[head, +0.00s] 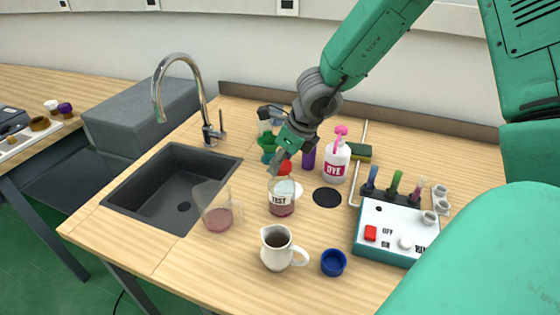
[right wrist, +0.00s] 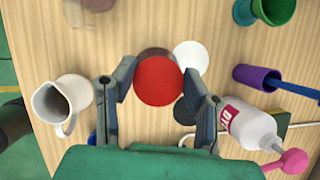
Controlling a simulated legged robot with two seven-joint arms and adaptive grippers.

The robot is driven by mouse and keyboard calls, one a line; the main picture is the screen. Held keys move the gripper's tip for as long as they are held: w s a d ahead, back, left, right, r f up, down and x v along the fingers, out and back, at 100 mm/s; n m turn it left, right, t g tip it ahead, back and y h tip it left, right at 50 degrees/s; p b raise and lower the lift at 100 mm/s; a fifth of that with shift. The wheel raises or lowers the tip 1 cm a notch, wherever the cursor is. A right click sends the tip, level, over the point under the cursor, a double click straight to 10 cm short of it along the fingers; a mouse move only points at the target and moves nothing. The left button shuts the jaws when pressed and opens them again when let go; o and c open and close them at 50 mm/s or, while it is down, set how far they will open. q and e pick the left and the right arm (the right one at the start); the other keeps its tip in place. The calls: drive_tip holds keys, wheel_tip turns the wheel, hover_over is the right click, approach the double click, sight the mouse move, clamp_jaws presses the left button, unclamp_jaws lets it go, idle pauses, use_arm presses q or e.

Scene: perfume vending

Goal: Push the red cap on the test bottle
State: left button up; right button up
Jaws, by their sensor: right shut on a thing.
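The test bottle (head: 282,200) is clear, with a white TEST label and dark red liquid, and stands upright on the wooden counter. In the right wrist view the round red cap (right wrist: 158,81) lies between the two fingers and hides most of the bottle below. My right gripper (head: 283,160) comes down from the upper right over the bottle. In the right wrist view the gripper (right wrist: 158,84) is closed around the cap. My left gripper is not in view.
A sink (head: 170,185) and a clear beaker (head: 217,210) are left of the bottle. A white jug (head: 277,250) and blue cap (head: 334,262) stand in front. A DYE bottle (head: 336,162), purple cup (head: 309,157) and switch box (head: 394,232) are behind and right.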

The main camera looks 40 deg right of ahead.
idle(0.3)
drive_tip(key=o, duration=1.3)
drive_tip(key=shift+r+p, duration=3.5)
drive_tip(key=shift+p, duration=0.25)
clamp_jaws()
drive_tip(key=shift+f, duration=0.3)
